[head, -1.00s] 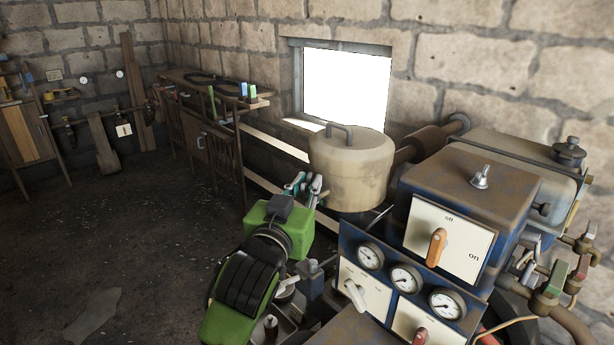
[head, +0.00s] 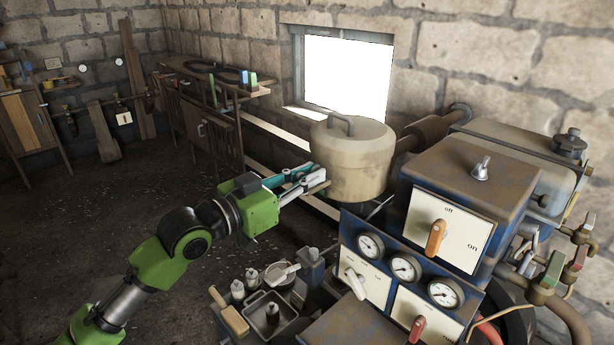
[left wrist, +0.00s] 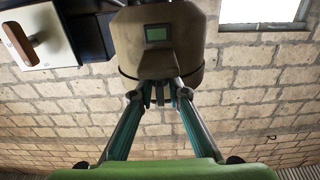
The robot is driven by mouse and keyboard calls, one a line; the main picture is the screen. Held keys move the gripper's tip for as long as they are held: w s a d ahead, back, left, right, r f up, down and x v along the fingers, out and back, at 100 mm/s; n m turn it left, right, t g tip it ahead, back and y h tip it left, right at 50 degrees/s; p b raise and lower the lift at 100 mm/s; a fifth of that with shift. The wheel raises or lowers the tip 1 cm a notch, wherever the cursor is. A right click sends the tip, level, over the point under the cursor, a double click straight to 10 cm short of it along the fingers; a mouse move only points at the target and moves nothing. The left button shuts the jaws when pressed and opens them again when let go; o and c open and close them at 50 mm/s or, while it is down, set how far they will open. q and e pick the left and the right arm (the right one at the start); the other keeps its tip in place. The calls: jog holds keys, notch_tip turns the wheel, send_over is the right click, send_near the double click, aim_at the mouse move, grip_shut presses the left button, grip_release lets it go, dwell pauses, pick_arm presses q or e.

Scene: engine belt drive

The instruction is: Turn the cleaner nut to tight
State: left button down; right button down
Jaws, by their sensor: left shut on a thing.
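The air cleaner is a beige drum (head: 352,165) with a bent handle (head: 341,126) on its lid, left of the blue engine housing. My left gripper (head: 318,178) reaches in from the left with its fingertips at the drum's left side. In the left wrist view the gripper (left wrist: 158,92) is shut on a beige-brown block (left wrist: 158,66) that sticks out from the drum (left wrist: 192,40). I cannot tell whether this block is the cleaner nut, as the fingers partly hide it. A green label (left wrist: 158,34) sits above the block. My right gripper is not in view.
The engine's off/on panel (head: 447,232) and several gauges (head: 404,269) stand to the right. A tray (head: 270,312) with small bottles lies below my left gripper. A bench (head: 205,115) stands along the wall. The floor at left is open.

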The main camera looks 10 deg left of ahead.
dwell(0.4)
pick_arm(q)
jog(key=c, duration=2.2)
grip_release()
jog(key=shift+w+f, duration=0.15)
jog(key=shift+v, duration=6)
jog(key=shift+w, duration=0.1)
